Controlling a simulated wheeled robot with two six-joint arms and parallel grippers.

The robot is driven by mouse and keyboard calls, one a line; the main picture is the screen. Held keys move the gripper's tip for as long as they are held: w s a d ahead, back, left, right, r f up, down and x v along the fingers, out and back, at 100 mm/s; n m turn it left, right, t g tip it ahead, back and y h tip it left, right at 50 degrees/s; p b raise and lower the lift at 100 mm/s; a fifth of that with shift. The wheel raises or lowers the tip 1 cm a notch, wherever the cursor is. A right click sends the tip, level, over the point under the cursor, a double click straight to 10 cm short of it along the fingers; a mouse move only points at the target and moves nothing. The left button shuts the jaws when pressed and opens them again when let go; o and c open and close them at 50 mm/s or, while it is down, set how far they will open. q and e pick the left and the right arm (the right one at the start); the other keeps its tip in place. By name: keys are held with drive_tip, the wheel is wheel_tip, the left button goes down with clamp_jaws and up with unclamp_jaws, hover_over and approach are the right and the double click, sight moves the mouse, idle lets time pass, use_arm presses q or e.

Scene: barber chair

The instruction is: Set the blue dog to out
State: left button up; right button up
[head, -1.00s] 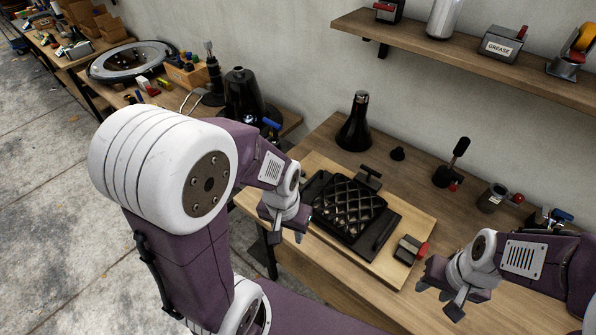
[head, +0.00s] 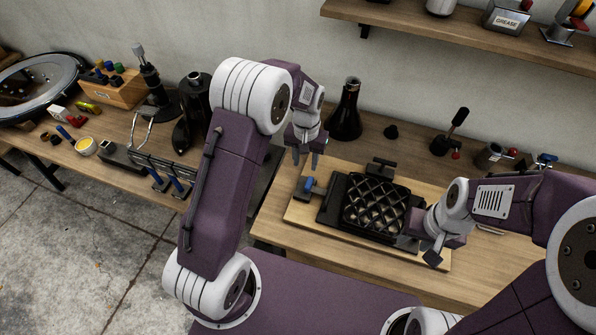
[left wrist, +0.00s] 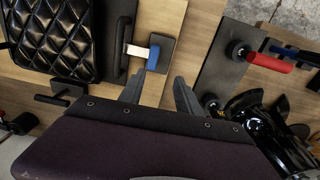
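The blue dog (head: 308,186) is a small dark block with a blue grip, on the wooden board left of the black quilted pad (head: 377,205). In the left wrist view the blue dog (left wrist: 153,55) has a pale bar reaching toward the pad's side handle. My left gripper (head: 305,160) is above and behind it, pointing down, open and empty. Its two fingers also show in the left wrist view (left wrist: 158,95), apart from the dog. My right gripper (head: 424,240) has its fingers spread at the pad's right side. It hides whatever lies between them.
A black clamp block (head: 381,167) sits behind the pad. A black bottle (head: 346,112) stands behind my left gripper. A lever (head: 453,130) stands at the back right. A rack with blue-handled tools (head: 165,172) lies on the left bench.

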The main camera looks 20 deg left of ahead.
sight(309, 182)
use_arm(q)
drive_tip(key=shift+s+d, duration=0.2)
drive_tip(key=shift+d, duration=0.4)
drive_tip(key=shift+s+d, duration=0.2)
drive_tip(key=shift+d, duration=0.35)
drive_tip(key=f, duration=0.2)
drive_tip(key=f+p, duration=0.1)
drive_tip(key=f, duration=0.2)
drive_tip(key=f+p, duration=0.1)
drive_tip(key=f, duration=0.2)
drive_tip(key=shift+a+f, duration=0.1)
drive_tip(key=shift+a, duration=0.3)
drive_tip(key=shift+d+f, duration=0.3)
drive_tip(key=shift+f, duration=0.15)
drive_tip(key=shift+a, duration=0.15)
drive_tip(key=c, duration=0.4)
drive_tip(key=shift+a, duration=0.1)
drive_tip(key=c, duration=0.5)
clamp_jaws()
use_arm(e)
drive_tip(key=shift+s+d+r, duration=0.15)
drive_tip(key=shift+d+r, duration=0.7)
drive_tip(key=shift+r, duration=0.15)
use_arm(q)
drive_tip(key=shift+w, duration=0.1)
